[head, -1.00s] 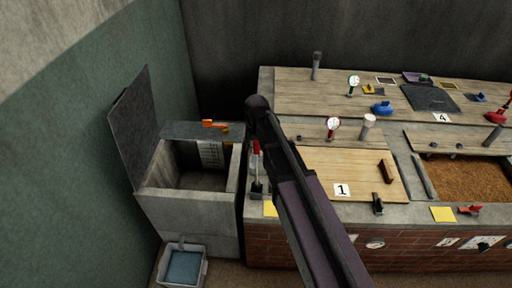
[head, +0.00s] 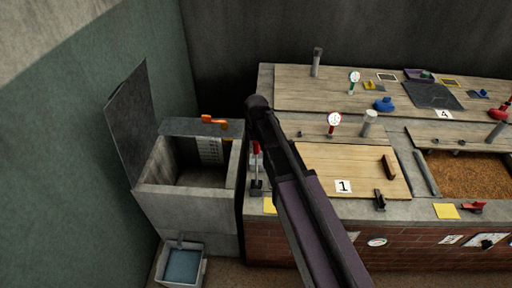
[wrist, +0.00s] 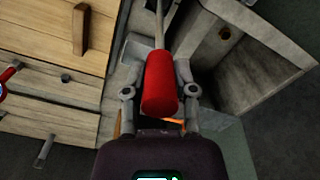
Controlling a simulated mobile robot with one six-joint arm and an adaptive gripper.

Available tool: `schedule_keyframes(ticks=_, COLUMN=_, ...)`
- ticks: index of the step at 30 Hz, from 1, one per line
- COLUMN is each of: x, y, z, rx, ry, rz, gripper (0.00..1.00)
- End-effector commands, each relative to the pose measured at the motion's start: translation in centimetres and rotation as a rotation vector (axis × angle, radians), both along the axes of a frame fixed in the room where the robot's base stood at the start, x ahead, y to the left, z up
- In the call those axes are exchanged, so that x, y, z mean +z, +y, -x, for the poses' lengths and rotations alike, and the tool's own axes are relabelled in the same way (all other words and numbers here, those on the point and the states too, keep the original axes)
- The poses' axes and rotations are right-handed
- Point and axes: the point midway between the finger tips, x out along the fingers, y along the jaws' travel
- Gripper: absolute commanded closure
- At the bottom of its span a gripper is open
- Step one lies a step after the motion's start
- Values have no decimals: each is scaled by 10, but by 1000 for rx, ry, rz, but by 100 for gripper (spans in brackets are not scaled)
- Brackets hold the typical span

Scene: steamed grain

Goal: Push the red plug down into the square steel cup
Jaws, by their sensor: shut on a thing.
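My gripper (wrist: 159,84) is shut on a red cylindrical handle (wrist: 160,84) at the end of a pale steel rod (wrist: 160,28). One finger lies on each side of the handle in the wrist view. In the head view a red handle (head: 256,149) on a thin rod stands above a small dark base (head: 257,187) at the counter's left end, partly behind my arm. My fingers are hidden there. I cannot make out a separate red plug or a square steel cup in either view.
An open concrete bin (head: 183,215) stands left of the counter, its lid (head: 130,120) raised. An orange handle (head: 213,121) is on the bin's back ledge. A wooden board (head: 330,160) marked 1 lies right of the lever. A grain-filled box (head: 475,175) is farther right.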

Motion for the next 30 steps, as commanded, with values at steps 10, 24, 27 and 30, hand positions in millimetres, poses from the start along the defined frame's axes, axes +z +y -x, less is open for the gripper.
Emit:
schedule_keyframes(ticks=10, x=-8, y=1, z=0, rx=1, ry=0, rz=0, gripper=100)
schedule_keyframes(ticks=24, x=-8, y=1, z=0, rx=1, ry=0, rz=0, gripper=37)
schedule_keyframes(ticks=27, x=-8, y=1, z=0, rx=1, ry=0, rz=0, gripper=24)
schedule_keyframes(ticks=30, x=-8, y=1, z=0, rx=1, ry=0, rz=0, gripper=24)
